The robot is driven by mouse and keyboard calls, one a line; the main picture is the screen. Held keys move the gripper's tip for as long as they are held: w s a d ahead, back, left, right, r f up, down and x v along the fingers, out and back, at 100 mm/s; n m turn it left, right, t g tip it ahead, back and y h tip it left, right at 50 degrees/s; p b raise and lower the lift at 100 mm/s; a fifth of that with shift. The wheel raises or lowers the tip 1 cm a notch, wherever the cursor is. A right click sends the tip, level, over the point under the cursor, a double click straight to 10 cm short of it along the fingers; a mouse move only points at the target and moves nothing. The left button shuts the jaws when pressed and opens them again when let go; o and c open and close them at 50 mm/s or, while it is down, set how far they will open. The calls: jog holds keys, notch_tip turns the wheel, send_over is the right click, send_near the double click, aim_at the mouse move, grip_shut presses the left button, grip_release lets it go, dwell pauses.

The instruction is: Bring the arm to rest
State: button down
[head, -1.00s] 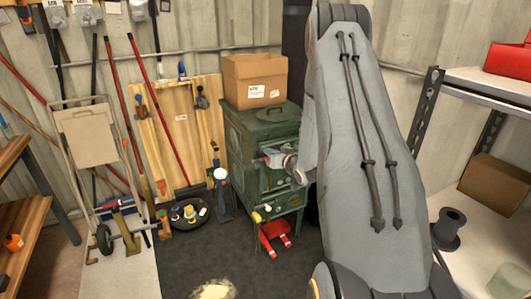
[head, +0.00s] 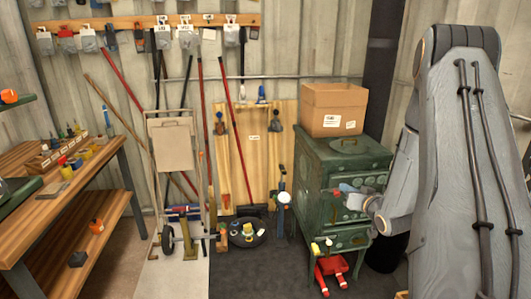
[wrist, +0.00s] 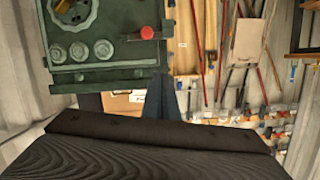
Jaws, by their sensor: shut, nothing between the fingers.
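My arm fills the right side of the head view, its large grey link upright and leaning. My gripper (head: 350,191) is small in the head view, at the end of the arm, and overlaps the front of the green stove (head: 313,190). I cannot tell the gap between them. In the wrist view the dark fingers of my gripper (wrist: 168,92) are together with nothing held. The wrist picture is upside down, with the stove (wrist: 100,75) at upper left.
A cardboard box (head: 332,108) stands on the stove. A red object (head: 333,266) lies at its foot. A black tray (head: 243,242) with small items and a hand truck (head: 171,145) stand left of it. A wooden workbench (head: 95,170) is at far left. Dark floor in front is clear.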

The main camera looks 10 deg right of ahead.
jog(key=s+a+r+n+g+p, duration=0.1)
jog(key=s+a+r+g, duration=0.15)
jog(key=a, duration=0.35)
jog(key=s+a+r+g, duration=0.1)
jog(key=s+a+g, duration=0.3)
jog(key=a, duration=0.2)
jog(key=s+a+r+g, duration=0.1)
jog(key=s+a+g, duration=0.2)
jog(key=s+a, duration=0.2)
jog(key=s+a+r+n+g+p, duration=0.1)
jog(key=s+a, duration=0.4)
jog(key=s, duration=0.7)
jog(key=s+a+r+g, duration=0.3)
jog(key=s+a, duration=0.3)
jog(key=s, duration=0.2)
jog(key=shift+s+r+n+g+y+p, duration=0.2)
jog(key=shift+n+g+y+p, duration=0.15)
jog(key=shift+g, duration=0.5)
